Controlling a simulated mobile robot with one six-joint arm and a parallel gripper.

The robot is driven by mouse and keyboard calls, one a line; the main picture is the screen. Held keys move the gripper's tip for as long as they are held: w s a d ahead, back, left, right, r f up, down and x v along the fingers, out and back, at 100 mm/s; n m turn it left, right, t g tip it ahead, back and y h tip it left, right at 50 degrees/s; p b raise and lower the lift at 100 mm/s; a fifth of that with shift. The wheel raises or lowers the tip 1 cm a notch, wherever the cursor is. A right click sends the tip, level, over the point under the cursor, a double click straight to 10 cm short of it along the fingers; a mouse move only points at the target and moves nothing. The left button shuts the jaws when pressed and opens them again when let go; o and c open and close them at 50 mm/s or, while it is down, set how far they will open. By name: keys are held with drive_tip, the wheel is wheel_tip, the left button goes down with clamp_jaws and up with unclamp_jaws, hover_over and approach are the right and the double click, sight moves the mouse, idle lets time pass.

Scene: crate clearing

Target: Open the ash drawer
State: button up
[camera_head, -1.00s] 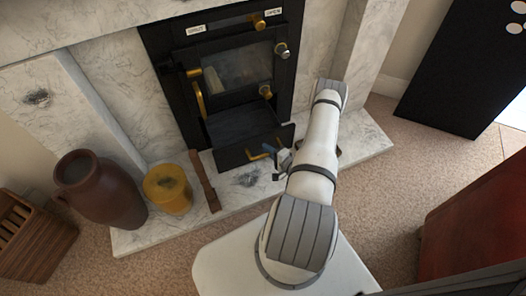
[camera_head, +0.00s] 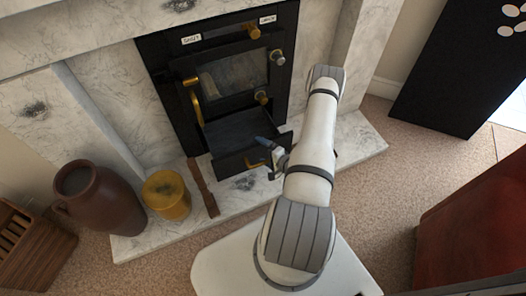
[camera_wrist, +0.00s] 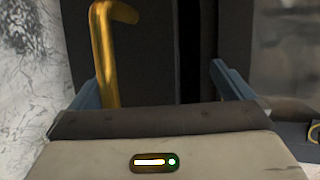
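The ash drawer (camera_head: 232,133) is the black box low in the stove, pulled out with its inside showing. Its front panel (camera_head: 226,167) carries a brass handle (camera_head: 252,164), partly hidden by my gripper. My gripper (camera_head: 264,143) is at the drawer's front edge, just above the handle in the head view. In the wrist view, the blue fingers of my gripper (camera_wrist: 152,76) stand wide apart. A brass handle (camera_wrist: 104,55) shows beside the left finger, against a dark panel; I cannot tell whether they touch. Nothing is clamped between the fingers.
The black stove (camera_head: 161,60) has a glass door with a brass handle (camera_head: 197,108) and knobs above the drawer. A red cabinet (camera_head: 475,215) is at right.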

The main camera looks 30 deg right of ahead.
drive_tip(key=shift+t, duration=0.8)
drive_tip(key=r, duration=0.3)
drive_tip(key=w+r, duration=0.1)
drive_tip(key=r, duration=0.1)
drive_tip(key=shift+w+d+r, duration=0.2)
drive_tip(key=shift+r, duration=0.2)
drive_tip(key=f, duration=0.1)
drive_tip(key=s+f+g, duration=0.1)
drive_tip(key=s+a+f+g, duration=0.1)
drive_tip(key=f, duration=0.1)
drive_tip(key=shift+s, duration=0.1)
drive_tip(key=shift+s+d+r+p, duration=0.1)
drive_tip(key=shift+s+d+p, duration=0.15)
drive_tip(key=shift+s, duration=0.5)
drive_tip(key=shift+s+d+r+p, duration=0.15)
drive_tip(key=shift+s+d, duration=0.2)
drive_tip(key=shift+s, duration=0.4)
drive_tip(key=shift+s+d, duration=0.15)
drive_tip(key=shift+s, duration=0.45)
drive_tip(key=c, duration=1.2)
drive_tip(key=shift+g, duration=0.3)
drive_tip(key=shift+s+d+r, duration=0.1)
drive_tip(key=shift+s+d, duration=0.1)
drive_tip(key=shift+s, duration=0.9)
drive_tip(key=shift+s+d+r, duration=0.1)
drive_tip(key=shift+s+d, duration=0.1)
drive_tip(key=shift+s, duration=0.9)
drive_tip(key=shift+c, duration=0.2)
drive_tip(key=shift+f, duration=0.1)
